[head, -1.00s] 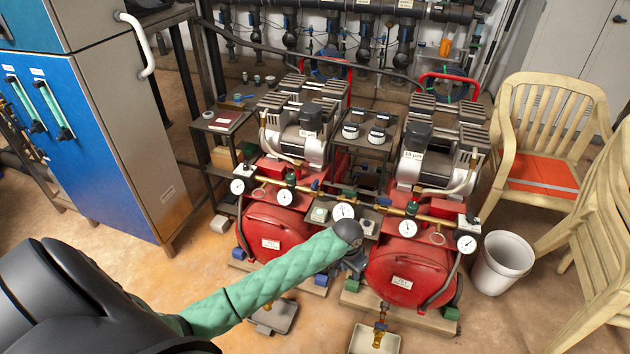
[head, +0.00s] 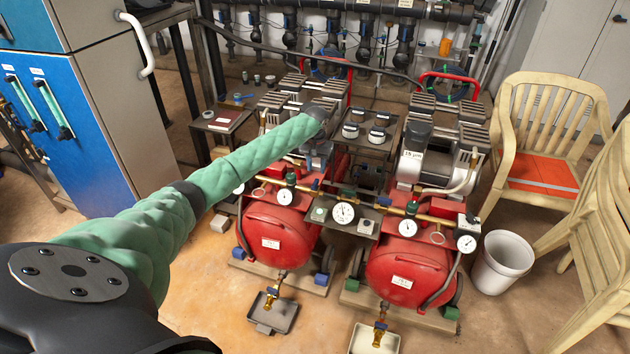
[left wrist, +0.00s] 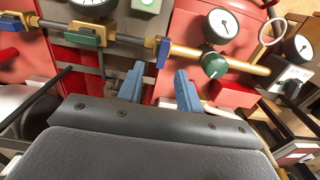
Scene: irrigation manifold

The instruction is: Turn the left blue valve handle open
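The left blue valve handle (head: 316,184) is small and sits on the brass pipe of the left red compressor, right of a green knob. In the left wrist view a small blue handle (left wrist: 162,52) stands on the brass pipe beyond the fingertips. My left gripper (head: 318,158) hangs over the left compressor, just above and behind the handle. In the left wrist view its two blue-grey fingers (left wrist: 158,82) are apart, with nothing between them. The fingers look clear of the handle, though the exact gap is hard to judge. My right gripper is not in view.
Pressure gauges (head: 284,197) and a green knob (left wrist: 213,64) crowd the pipe beside the handle. A grey shelf with gauge (head: 344,213) stands between the compressors. The right red compressor tank (head: 400,268), white bucket (head: 500,264) and wooden chair (head: 548,130) are to the right.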

